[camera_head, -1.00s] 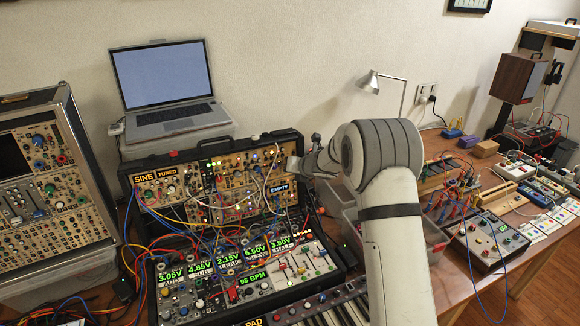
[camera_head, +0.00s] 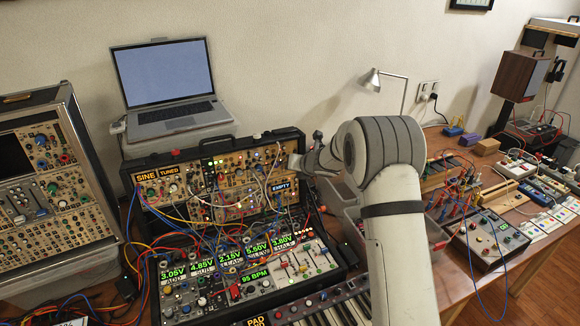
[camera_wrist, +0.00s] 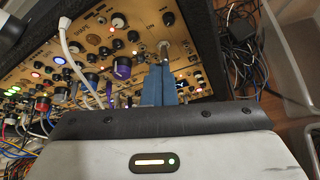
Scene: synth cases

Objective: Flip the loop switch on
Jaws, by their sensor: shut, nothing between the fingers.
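The wooden-faced synth case (camera_head: 165,215) stands open below the laptop, with patch cables across its panel. My gripper (camera_head: 297,163) reaches the panel's upper right end; my arm hides part of that area. In the wrist view the blue fingers of my gripper (camera_wrist: 160,68) are together with nothing between them. A metal toggle switch (camera_wrist: 163,46) sticks up from the panel just beyond the fingertips; I cannot tell whether they touch it. Small lettering beside it is hard to read, so I cannot confirm it is the loop switch or its position.
A purple-sided knob (camera_wrist: 122,68) and a white cable (camera_wrist: 72,50) are left of the fingers. The case's dark edge (camera_wrist: 207,45) runs close on the right. A laptop (camera_head: 165,80) stands behind, and grey bins (camera_head: 350,215) lie right of the case.

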